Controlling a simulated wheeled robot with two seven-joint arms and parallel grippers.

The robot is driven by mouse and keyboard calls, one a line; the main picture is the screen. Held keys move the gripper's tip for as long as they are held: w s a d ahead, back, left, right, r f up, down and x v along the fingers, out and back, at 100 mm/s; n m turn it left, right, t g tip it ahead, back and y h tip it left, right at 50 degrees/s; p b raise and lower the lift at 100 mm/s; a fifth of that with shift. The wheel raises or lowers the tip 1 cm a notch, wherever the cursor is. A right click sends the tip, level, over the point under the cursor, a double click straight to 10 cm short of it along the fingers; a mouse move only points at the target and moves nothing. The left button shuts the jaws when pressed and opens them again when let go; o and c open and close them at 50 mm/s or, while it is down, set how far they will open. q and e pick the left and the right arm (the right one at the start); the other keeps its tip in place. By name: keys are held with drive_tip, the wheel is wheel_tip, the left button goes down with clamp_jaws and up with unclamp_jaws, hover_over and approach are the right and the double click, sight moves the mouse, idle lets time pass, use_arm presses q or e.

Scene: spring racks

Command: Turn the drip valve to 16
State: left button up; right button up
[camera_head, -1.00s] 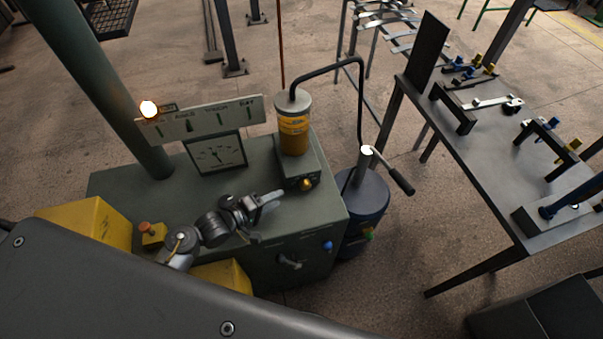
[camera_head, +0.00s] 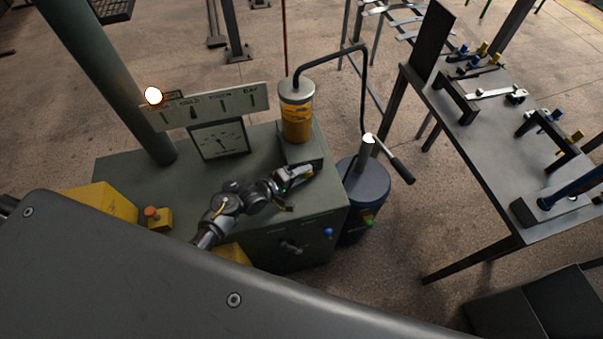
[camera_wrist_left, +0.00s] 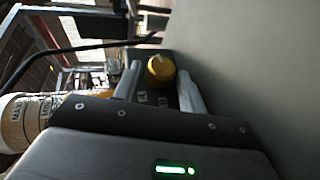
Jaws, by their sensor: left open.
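The drip valve appears to be the yellow round knob (camera_wrist_left: 160,68) on the dark block under the oil reservoir; its top carries a pale pointer mark. My left gripper (camera_head: 307,172) is open at the front of that block and hides the knob in the head view. In the left wrist view the two fingers of the gripper (camera_wrist_left: 158,84) stand either side of the knob, with gaps visible. The reservoir (camera_head: 296,122) is a clear cylinder with amber oil. My right gripper is not in view.
The green machine cabinet (camera_head: 125,172) carries a dial gauge (camera_head: 219,140), a scale plate (camera_head: 230,103), a lit lamp (camera_head: 153,96) and a yellow button box (camera_head: 159,219). A dark drum (camera_head: 366,190) with a bent pipe stands close right. A grey table (camera_head: 490,150) with fixtures is farther right.

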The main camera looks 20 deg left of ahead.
use_arm(q)
drive_tip(key=shift+w, duration=0.1)
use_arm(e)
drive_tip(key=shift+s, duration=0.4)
